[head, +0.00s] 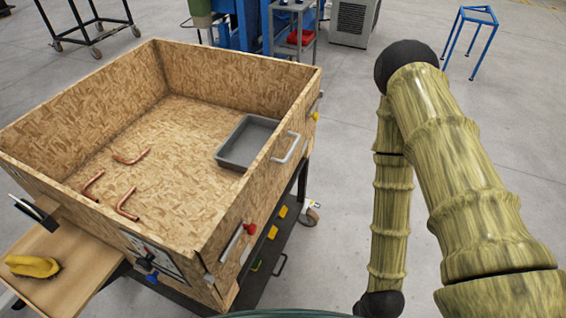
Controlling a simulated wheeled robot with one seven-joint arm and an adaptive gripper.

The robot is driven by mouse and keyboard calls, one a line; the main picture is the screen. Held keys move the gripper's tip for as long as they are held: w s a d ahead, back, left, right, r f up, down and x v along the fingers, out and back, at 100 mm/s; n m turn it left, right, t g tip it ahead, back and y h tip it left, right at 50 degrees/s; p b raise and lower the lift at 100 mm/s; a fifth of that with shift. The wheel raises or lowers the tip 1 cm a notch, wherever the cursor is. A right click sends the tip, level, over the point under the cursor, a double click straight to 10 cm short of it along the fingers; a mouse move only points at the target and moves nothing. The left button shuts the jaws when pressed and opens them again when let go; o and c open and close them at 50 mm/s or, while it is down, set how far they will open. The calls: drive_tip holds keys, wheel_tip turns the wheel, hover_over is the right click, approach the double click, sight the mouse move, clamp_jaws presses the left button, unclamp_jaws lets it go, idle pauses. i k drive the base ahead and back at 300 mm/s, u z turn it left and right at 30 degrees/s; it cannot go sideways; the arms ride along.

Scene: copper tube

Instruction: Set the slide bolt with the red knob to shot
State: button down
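A red knob (250,229) sits on the outer right wall of the chipboard crate (215,225), close to its near corner. A pale metal strip (231,244) runs on the wall to the left of the knob, and the knob is at the strip's far end. The parts are too small to tell whether the bolt is shot or drawn. My arm (392,215) rises at the right, bends at a black joint and hangs down to the bottom edge. My gripper is out of the picture.
A metal handle (287,148) and a yellow part (315,116) are farther along the same wall. A blue knob (151,277) is on the near wall. Copper tubes (128,204) and a grey tray (247,142) lie inside.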

sight(251, 229)
drive_tip(key=u, duration=1)
drive_tip(key=k, duration=0.7)
drive_tip(key=z, duration=0.65)
